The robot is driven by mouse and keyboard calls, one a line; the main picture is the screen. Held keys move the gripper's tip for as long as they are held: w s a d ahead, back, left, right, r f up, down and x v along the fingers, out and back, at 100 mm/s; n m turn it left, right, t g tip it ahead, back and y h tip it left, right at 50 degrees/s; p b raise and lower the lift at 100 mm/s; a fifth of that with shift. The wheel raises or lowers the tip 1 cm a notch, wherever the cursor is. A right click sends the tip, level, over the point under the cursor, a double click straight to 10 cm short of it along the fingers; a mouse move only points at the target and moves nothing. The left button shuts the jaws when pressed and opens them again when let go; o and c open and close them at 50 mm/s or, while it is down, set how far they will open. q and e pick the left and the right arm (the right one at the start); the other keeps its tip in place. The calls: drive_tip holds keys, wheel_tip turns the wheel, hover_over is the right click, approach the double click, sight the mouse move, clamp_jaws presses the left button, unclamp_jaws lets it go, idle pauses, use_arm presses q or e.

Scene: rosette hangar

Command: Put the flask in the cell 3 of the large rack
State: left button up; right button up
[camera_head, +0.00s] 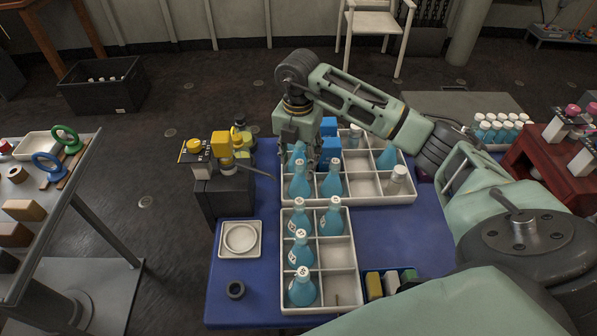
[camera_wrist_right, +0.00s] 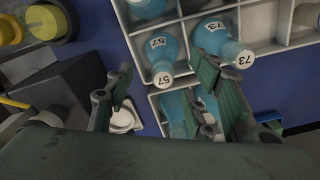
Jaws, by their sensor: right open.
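My right gripper (camera_head: 304,160) is open above the left end of the far white rack (camera_head: 372,198). In the right wrist view, its spread fingers (camera_wrist_right: 160,80) are on either side of the neck of a blue flask marked 57 (camera_wrist_right: 160,50); I cannot tell whether they touch it. A blue flask marked 73 (camera_wrist_right: 216,42) stands in the neighbouring cell, partly behind the right finger. The near white rack (camera_head: 338,285) holds several blue flasks (camera_head: 302,288) in its left column and far right cell. My left gripper is not in view.
A pale bottle (camera_head: 397,180) stands in the far rack's front right cell. A black box with yellow-topped devices (camera_head: 222,192) is close left of the racks.

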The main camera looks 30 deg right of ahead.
wheel_tip(320, 180, up, 6)
drive_tip(key=shift+f, duration=0.15)
idle(0.5)
